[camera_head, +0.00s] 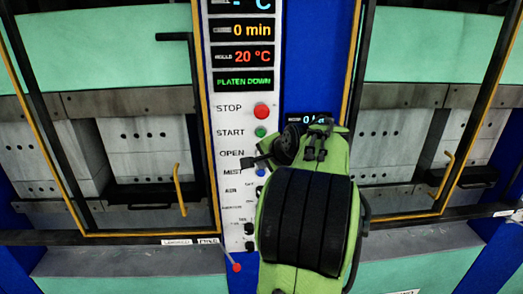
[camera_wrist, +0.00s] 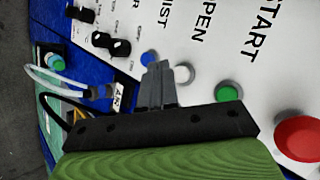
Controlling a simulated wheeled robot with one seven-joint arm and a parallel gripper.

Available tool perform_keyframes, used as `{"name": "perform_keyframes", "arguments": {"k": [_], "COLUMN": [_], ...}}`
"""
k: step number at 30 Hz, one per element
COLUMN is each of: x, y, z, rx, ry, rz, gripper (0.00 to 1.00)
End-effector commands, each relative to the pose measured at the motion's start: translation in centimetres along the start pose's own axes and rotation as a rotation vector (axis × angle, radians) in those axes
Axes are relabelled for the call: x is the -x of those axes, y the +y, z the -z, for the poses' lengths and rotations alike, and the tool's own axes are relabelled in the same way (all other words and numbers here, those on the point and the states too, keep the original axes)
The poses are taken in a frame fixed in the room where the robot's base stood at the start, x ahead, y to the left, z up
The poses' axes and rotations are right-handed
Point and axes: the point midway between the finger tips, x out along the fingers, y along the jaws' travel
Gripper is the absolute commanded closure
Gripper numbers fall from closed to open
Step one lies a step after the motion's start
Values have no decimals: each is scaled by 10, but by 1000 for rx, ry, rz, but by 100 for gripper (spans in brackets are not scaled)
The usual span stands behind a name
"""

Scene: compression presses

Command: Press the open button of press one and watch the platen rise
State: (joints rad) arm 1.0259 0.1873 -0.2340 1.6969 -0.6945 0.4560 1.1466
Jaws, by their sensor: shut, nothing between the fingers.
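The control panel (camera_head: 233,190) stands between two presses, with a red STOP button (camera_head: 262,111) and a green START button (camera_head: 260,132). The OPEN label (camera_head: 231,154) is readable, but my gripper (camera_head: 246,162) and arm cover its button in the head view. In the wrist view, the pale OPEN button (camera_wrist: 184,73) lies just right of my closed fingertips (camera_wrist: 160,66). The blue MIST button (camera_wrist: 148,58) is just left of them. I cannot tell whether the fingertips touch the panel. The panel display (camera_head: 244,82) reads PLATEN DOWN. Which press is press one is not readable.
The green START button (camera_wrist: 228,92) and red STOP button (camera_wrist: 298,138) are close right of my fingers. Black knobs (camera_wrist: 110,44) and a cable (camera_wrist: 60,85) are to the left. Door frames with yellow handles (camera_head: 179,190) flank the panel.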

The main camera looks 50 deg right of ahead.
Motion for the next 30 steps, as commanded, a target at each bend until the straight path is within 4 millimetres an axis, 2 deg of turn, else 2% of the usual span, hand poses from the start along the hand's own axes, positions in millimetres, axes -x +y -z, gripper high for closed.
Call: {"name": "perform_keyframes", "arguments": {"k": [3, 30], "x": [-3, -6], "y": [-5, -4], "z": [4, 4], "rx": [0, 0], "ry": [-1, 0], "rz": [-1, -1], "gripper": [100, 100]}}
